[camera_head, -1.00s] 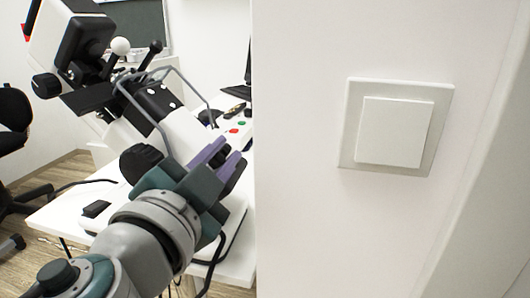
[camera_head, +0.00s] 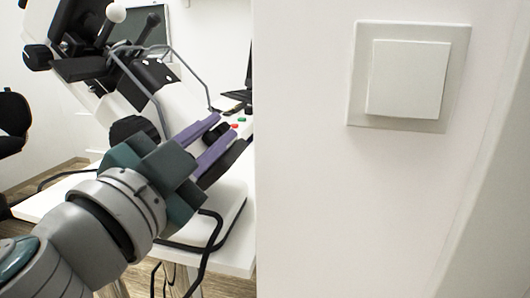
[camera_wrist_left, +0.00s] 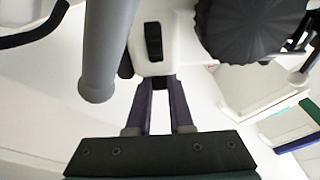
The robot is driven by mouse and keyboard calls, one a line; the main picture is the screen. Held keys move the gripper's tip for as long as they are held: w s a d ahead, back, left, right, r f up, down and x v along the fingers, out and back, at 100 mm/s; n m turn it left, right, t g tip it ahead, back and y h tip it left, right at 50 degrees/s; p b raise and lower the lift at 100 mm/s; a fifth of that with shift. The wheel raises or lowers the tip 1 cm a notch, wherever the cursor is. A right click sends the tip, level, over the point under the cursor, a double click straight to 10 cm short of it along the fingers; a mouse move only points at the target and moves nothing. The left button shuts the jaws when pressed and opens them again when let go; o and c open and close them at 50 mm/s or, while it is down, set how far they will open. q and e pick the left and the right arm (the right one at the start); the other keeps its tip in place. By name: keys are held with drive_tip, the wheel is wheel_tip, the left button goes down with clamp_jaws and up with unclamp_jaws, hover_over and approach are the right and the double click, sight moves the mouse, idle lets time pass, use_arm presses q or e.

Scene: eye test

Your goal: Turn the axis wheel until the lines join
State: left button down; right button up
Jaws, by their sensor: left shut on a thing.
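The white eye-test instrument (camera_head: 190,98) stands on a white table at the left of the head view. A large ribbed black wheel (camera_head: 135,131) is on its side; it also shows at the top of the wrist view (camera_wrist_left: 252,28). My left gripper (camera_head: 225,127) has purple fingers and reaches to the instrument's near side. It is shut on a small black knob (camera_head: 215,131), which shows dark between the fingertips in the wrist view (camera_wrist_left: 158,83). I cannot tell which of these is the axis wheel. No measuring lines are visible. My right gripper is not in view.
A wall (camera_head: 300,190) with a white switch (camera_head: 408,78) fills the right half. A grey bent bar (camera_head: 190,62) rises above the instrument. A black cable (camera_head: 207,256) hangs below my gripper. A black chair (camera_head: 12,122) is far left.

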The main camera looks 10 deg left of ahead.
use_arm(q)
drive_tip(key=c, duration=0.8)
unclamp_jaws()
drive_tip(key=s+a+f+b, duration=0.1)
drive_tip(key=s+b, duration=0.1)
drive_tip(key=s, duration=0.7)
drive_tip(key=shift+s+a+f, duration=0.15)
drive_tip(key=shift+s+a, duration=0.1)
drive_tip(key=shift+s, duration=0.1)
